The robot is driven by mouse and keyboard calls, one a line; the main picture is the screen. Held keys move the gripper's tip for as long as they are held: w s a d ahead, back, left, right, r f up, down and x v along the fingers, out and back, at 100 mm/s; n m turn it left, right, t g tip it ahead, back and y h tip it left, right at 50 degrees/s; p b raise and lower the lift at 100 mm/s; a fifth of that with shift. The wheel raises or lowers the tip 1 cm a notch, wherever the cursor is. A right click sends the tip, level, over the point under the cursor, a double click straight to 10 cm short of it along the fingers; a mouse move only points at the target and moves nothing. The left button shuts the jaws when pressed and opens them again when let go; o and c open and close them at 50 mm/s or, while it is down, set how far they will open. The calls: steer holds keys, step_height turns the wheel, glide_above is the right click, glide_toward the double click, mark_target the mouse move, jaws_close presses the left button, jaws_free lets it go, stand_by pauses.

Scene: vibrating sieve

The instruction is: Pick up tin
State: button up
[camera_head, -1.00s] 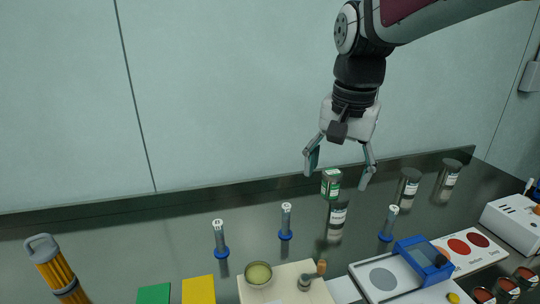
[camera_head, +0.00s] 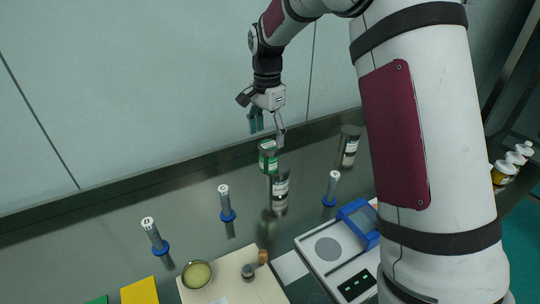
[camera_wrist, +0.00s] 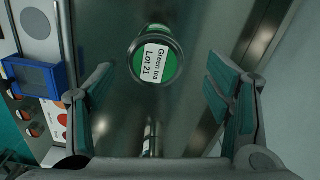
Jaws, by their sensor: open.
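A green tin (camera_head: 268,157) with a white label stands on the dark reflective counter (camera_head: 110,217) near its back edge. In the wrist view the tin (camera_wrist: 168,66) shows its round lid and a label reading "Green tea Lot 21". My gripper (camera_head: 266,134) is open and empty, close to the tin in the head view. In the wrist view its two fingers (camera_wrist: 160,95) are spread wide, one on each side of the tin, and no contact shows.
A jar (camera_head: 280,184) stands just in front of the tin, and another jar (camera_head: 349,146) is to its right. Blue-based holders (camera_head: 227,204) stand nearby. A device with a blue frame (camera_head: 358,224) is at front right. A round dish (camera_head: 197,274) sits at the front.

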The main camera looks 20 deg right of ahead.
mark_target(269, 156)
step_height(269, 156, down, 3)
steer(key=shift+r, duration=0.1)
steer(key=shift+s+f+p, duration=0.15)
steer(key=shift+f+p, duration=0.35)
steer(key=shift+f, duration=0.85)
steer(key=shift+s+f+p, duration=0.1)
steer(key=shift+f+p, duration=0.35)
steer(key=shift+f, duration=0.85)
steer(key=shift+c, duration=0.4)
steer(key=c, duration=1.4)
steer(key=shift+o, duration=0.2)
steer(key=shift+r, duration=0.1)
